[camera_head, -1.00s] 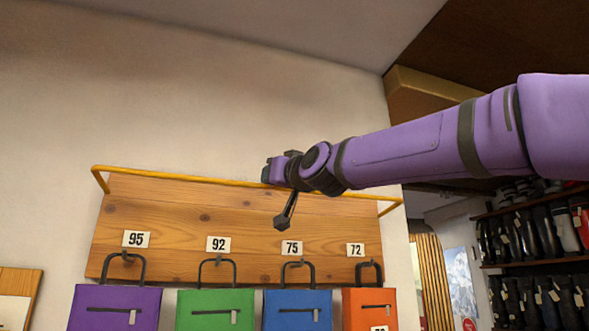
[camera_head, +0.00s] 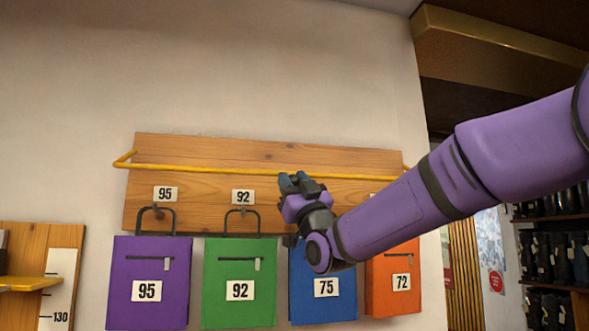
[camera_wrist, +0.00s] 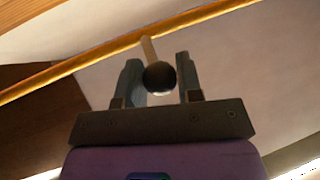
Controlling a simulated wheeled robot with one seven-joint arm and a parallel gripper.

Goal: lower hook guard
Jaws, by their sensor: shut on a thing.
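The hook guard (camera_head: 215,168) is a yellow bar with bent ends, running across the upper part of a wooden hook board (camera_head: 330,150). It sits below the board's top edge and above the number tags. In the wrist view the guard (camera_wrist: 70,69) crosses behind my fingers, and a short pale stem joins it to a dark round knob (camera_wrist: 160,80). My gripper (camera_head: 298,180) reaches up to the bar right of its middle. Its fingers are shut on the knob. My gripper hides a short stretch of the bar and the tag above the blue bag.
Below hang a purple bag (camera_head: 135,265), a green bag (camera_head: 225,265), a blue bag (camera_head: 312,305) and an orange bag (camera_head: 390,300). My wrist overlaps the blue and orange bags. A wooden height board (camera_head: 62,260) stands left. Shelves are at right.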

